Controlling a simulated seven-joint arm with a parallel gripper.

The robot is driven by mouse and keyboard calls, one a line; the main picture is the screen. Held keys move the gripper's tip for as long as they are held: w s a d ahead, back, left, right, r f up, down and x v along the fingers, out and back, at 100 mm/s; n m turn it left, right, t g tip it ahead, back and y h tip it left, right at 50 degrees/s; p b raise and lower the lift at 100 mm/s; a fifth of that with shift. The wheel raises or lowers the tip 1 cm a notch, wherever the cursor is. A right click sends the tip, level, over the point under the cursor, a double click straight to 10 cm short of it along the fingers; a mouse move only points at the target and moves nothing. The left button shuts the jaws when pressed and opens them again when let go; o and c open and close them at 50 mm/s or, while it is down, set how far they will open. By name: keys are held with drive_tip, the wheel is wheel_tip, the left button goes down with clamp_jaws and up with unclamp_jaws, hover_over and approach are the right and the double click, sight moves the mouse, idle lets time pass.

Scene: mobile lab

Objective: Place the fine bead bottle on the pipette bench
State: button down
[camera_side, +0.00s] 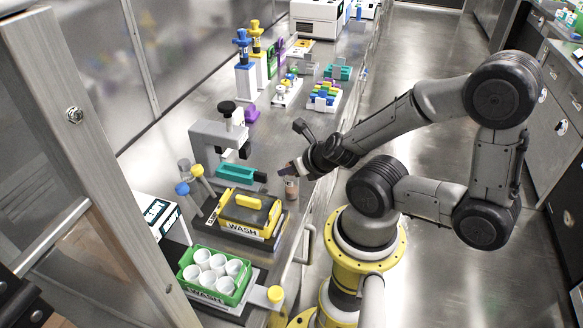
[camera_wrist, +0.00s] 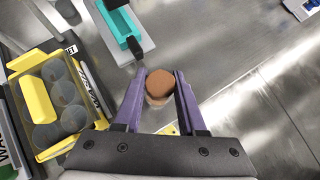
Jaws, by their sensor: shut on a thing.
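My gripper (camera_wrist: 159,92) is shut on a small clear bottle with a brown top (camera_wrist: 160,82), held between its two purple fingers in the wrist view. In the side view the bottle (camera_side: 291,188) is below my gripper (camera_side: 287,171), near the front edge of the metal bench (camera_side: 262,178). I cannot tell whether its base touches the bench. The bottle's label cannot be read. No bench marked for pipettes can be made out; blue and yellow upright tools (camera_side: 243,45) stand on white holders farther back.
A yellow-lidded WASH box (camera_side: 247,213) and a green crate of white cups (camera_side: 212,274) stand left of and nearer than the bottle. A grey device with a teal tray (camera_side: 234,173) is close by. Colourful racks (camera_side: 325,96) stand farther back. Bare metal lies between.

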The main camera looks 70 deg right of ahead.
drive_tip(key=shift+c, duration=2.4)
unclamp_jaws()
drive_tip(key=shift+f, duration=0.15)
